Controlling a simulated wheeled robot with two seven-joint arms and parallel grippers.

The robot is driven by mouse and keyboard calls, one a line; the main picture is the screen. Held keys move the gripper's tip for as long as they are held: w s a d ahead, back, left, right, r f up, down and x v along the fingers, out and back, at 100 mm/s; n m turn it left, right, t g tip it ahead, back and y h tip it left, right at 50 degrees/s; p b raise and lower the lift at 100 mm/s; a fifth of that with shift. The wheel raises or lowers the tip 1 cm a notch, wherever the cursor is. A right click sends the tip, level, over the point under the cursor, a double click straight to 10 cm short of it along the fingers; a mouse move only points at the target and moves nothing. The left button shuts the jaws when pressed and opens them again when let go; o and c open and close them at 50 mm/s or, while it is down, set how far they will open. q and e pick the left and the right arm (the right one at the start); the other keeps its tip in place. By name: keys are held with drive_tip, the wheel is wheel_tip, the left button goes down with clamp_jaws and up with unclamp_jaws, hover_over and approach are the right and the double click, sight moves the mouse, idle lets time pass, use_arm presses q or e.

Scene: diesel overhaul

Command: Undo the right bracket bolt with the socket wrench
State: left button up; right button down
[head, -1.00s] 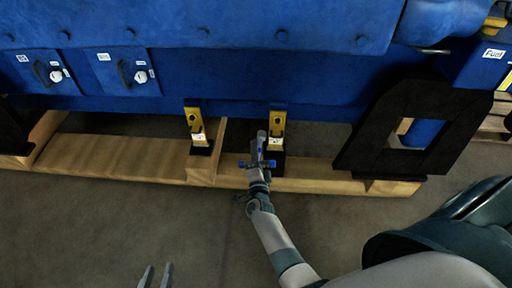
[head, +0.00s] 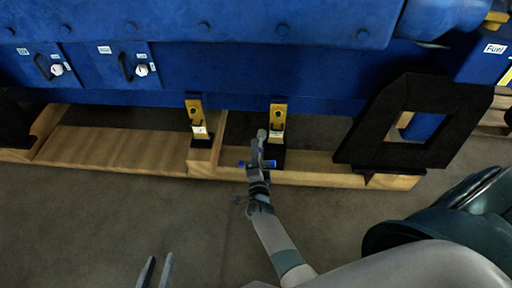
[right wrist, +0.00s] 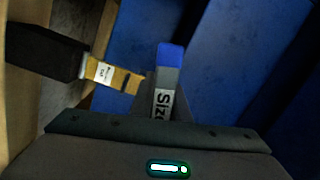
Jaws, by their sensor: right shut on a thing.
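The right bracket (head: 278,118) is a yellow strap with a white label and a black foot, under the blue engine. My right gripper (head: 258,172) is in front of it, shut on the socket wrench (head: 262,137), whose grey end stands up beside the bracket's left edge. Blue parts show on both sides of the gripper. In the right wrist view, the wrench (right wrist: 168,75) is blue and grey with a "Size" label, next to the bracket (right wrist: 120,77). I cannot tell whether the socket touches the bolt. My left gripper (head: 154,271) is open and empty at the bottom edge.
A second yellow bracket (head: 196,118) stands to the left. Wooden beams (head: 110,140) lie under the engine (head: 220,70). A black support frame (head: 415,122) stands to the right. The grey floor (head: 120,215) in front is clear.

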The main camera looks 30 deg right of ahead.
drive_tip(key=shift+a+p+v, duration=0.2)
drive_tip(key=shift+p+v, duration=0.1)
drive_tip(key=shift+v, duration=1)
drive_tip(key=shift+a+p+v, duration=0.2)
drive_tip(key=shift+p+v, duration=0.1)
drive_tip(key=shift+v, duration=1.05)
drive_tip(key=shift+w+r, duration=0.15)
